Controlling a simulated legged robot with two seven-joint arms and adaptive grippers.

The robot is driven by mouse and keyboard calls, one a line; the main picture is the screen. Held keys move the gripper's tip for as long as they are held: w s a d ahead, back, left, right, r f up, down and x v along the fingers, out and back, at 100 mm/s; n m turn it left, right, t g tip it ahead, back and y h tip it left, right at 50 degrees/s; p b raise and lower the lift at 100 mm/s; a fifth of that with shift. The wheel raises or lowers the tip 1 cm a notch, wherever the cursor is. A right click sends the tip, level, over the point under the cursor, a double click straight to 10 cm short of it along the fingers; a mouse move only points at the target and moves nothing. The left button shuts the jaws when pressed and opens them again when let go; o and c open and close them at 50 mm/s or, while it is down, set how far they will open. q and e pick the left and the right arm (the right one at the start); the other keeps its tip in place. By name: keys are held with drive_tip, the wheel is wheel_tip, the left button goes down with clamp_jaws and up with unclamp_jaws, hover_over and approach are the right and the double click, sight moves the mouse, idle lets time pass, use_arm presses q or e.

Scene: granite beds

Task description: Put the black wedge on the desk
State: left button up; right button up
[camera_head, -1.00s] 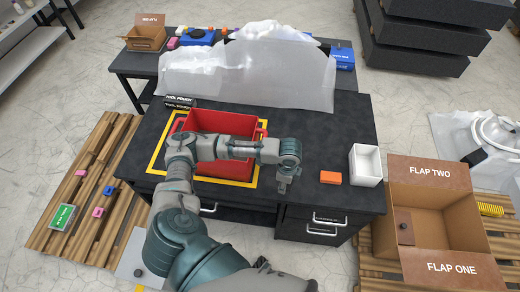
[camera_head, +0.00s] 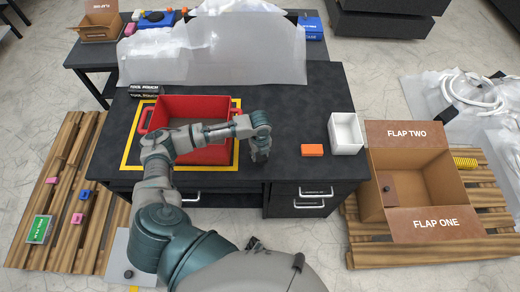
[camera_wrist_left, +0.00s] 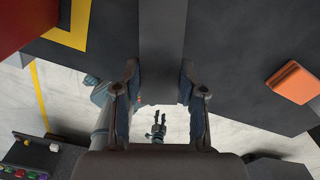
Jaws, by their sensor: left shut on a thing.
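My left gripper (camera_head: 261,156) hangs over the black desk (camera_head: 290,110), right of the red crate and near the desk's front edge. In the left wrist view, the left gripper (camera_wrist_left: 162,88) is shut on the black wedge (camera_wrist_left: 162,45), a long dark strip between the two fingers. In the head view the wedge cannot be made out against the dark desk. Whether it touches the desktop cannot be told. My right gripper shows small in the left wrist view (camera_wrist_left: 159,124), below and in front of the desk, its fingers apart and empty.
A red crate (camera_head: 200,104) stands inside a yellow taped square (camera_head: 130,150). An orange block (camera_head: 312,150) and a white bin (camera_head: 346,133) stand on the desk's right. An open cardboard box (camera_head: 420,185) is on a pallet at right. The desktop between crate and orange block is clear.

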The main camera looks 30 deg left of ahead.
use_arm(q)
drive_tip(key=w, duration=0.3)
drive_tip(key=shift+a+f, duration=0.1)
drive_tip(key=shift+a, duration=0.15)
drive_tip(key=shift+w+d, duration=0.3)
drive_tip(key=shift+d, duration=0.3)
wheel_tip(320, 180, down, 2)
drive_tip(key=shift+s+d+f+b, duration=0.1)
drive_tip(key=shift+d+f+b, duration=0.05)
drive_tip(key=shift+f+b, duration=0.15)
drive_tip(key=shift+a+f, duration=0.2)
drive_tip(key=shift+f, duration=0.1)
drive_tip(key=shift+a, duration=0.3)
drive_tip(key=o, duration=1.1)
drive_tip(key=shift+a+f, duration=0.2)
drive_tip(key=shift+a, duration=0.35)
drive_tip(key=shift+c, duration=0.2)
drive_tip(key=shift+d+r, duration=0.25)
drive_tip(key=shift+d, duration=0.4)
drive_tip(key=r, duration=0.4)
drive_tip(key=shift+d, duration=0.2)
wheel_tip(320, 180, up, 8)
drive_tip(key=p, duration=0.1)
use_arm(e)
drive_tip(key=shift+s+d+f, duration=0.5)
drive_tip(key=shift+s+d, duration=0.15)
drive_tip(key=shift+d, duration=0.1)
